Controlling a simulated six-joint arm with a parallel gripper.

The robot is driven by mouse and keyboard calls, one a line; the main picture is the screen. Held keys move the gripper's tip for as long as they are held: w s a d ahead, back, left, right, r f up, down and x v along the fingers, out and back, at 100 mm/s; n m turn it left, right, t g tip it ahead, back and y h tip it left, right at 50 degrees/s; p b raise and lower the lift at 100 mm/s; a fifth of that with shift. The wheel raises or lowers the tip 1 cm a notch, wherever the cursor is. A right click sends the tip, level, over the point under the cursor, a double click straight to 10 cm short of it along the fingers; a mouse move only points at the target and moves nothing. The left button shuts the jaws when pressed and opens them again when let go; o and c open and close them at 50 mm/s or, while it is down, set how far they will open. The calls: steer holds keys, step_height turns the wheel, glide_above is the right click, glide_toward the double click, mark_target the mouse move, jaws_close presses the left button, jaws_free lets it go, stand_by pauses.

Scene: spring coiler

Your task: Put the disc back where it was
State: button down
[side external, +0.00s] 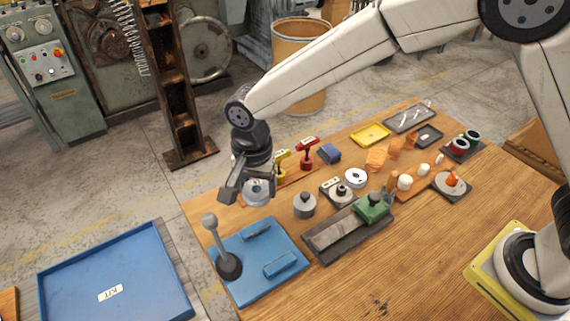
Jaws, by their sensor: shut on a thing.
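My gripper (247,189) is above the near left part of the wooden table, pointing down. It is shut on a silvery round disc (258,193). The jaws and wrist partly cover the disc, and I cannot tell whether its underside touches the table. A similar pale disc with a dark centre (356,178) lies on the table to the right, in the middle of the other parts.
A blue fixture plate with an upright lever (211,232) stands in front of my gripper. A grey knobbed weight (304,204), yellow (281,166) and red (305,153) tools, and a grey tray with a green block (371,207) are nearby. A blue KIT tray (150,262) sits lower left.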

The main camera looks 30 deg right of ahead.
steer(key=w+a+f, duration=0.4)
steer(key=w, duration=0.3)
glide_above(216, 209)
steer(key=s, duration=0.1)
steer(key=f, duration=0.4)
steer(key=shift+d, duration=0.2)
steer(key=shift+w+a+f, duration=0.2)
steer(key=shift+w+f, duration=0.15)
steer(key=shift+f, duration=0.1)
steer(key=shift+w+a+f, duration=0.1)
steer(key=shift+w+f, duration=0.05)
steer(key=shift+f, duration=1.6)
steer(key=shift+f, duration=0.15)
jaws_free()
